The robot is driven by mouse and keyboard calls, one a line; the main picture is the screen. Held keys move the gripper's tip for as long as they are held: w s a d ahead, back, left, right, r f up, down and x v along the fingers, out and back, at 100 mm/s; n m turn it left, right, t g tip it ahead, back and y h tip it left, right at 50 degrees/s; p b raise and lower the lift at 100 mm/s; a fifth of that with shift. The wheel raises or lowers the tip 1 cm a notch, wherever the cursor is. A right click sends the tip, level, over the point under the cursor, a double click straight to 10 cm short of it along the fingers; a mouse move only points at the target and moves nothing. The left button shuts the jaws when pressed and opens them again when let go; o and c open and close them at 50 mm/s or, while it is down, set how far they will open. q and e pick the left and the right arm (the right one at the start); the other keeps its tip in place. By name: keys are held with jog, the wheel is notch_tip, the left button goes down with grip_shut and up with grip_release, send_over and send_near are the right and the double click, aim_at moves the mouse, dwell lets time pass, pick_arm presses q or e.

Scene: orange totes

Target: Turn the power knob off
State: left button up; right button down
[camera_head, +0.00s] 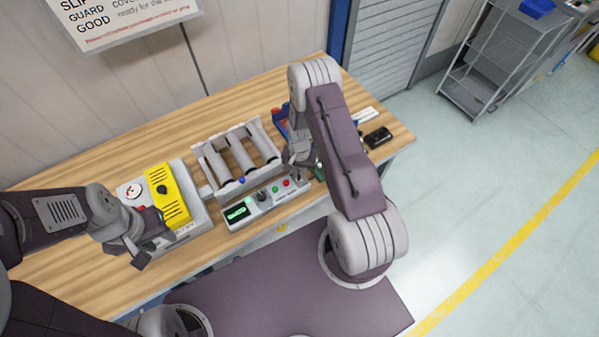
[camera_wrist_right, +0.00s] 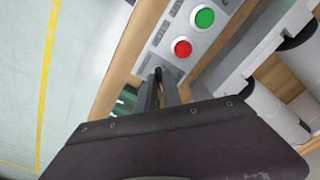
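A grey control panel (camera_head: 250,211) lies along the table's front edge, with a green display, a black knob (camera_head: 262,196), a green button and a red button (camera_head: 286,183). A yellow box (camera_head: 174,205) at the left carries another black knob (camera_head: 162,189). My right gripper (camera_head: 299,172) is at the panel's right end. In the right wrist view its narrow fingers (camera_wrist_right: 159,76) point down just past the red button (camera_wrist_right: 181,48), close together. What is between the tips is hidden. My left gripper (camera_head: 155,252) is in front of the yellow box, fingers apart and empty.
A grey roller unit (camera_head: 241,133) stands behind the panel. A blue bin (camera_head: 281,122) is partly hidden by my right arm. A black object (camera_head: 378,137) lies at the table's right end. The wooden table (camera_head: 92,162) is bare behind the yellow box.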

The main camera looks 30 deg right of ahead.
jog(key=shift+n, duration=0.3)
jog(key=n+b, duration=0.2)
jog(key=shift+f+n, duration=0.1)
jog(key=shift+n, duration=0.2)
jog(key=n+b, duration=0.2)
jog(key=n, duration=0.3)
jog(key=n+b, duration=0.1)
jog(key=n, duration=0.4)
jog(key=n+b, duration=0.1)
jog(key=n, duration=0.3)
jog(key=shift+n, duration=0.3)
jog(key=c, duration=1.5)
grip_release()
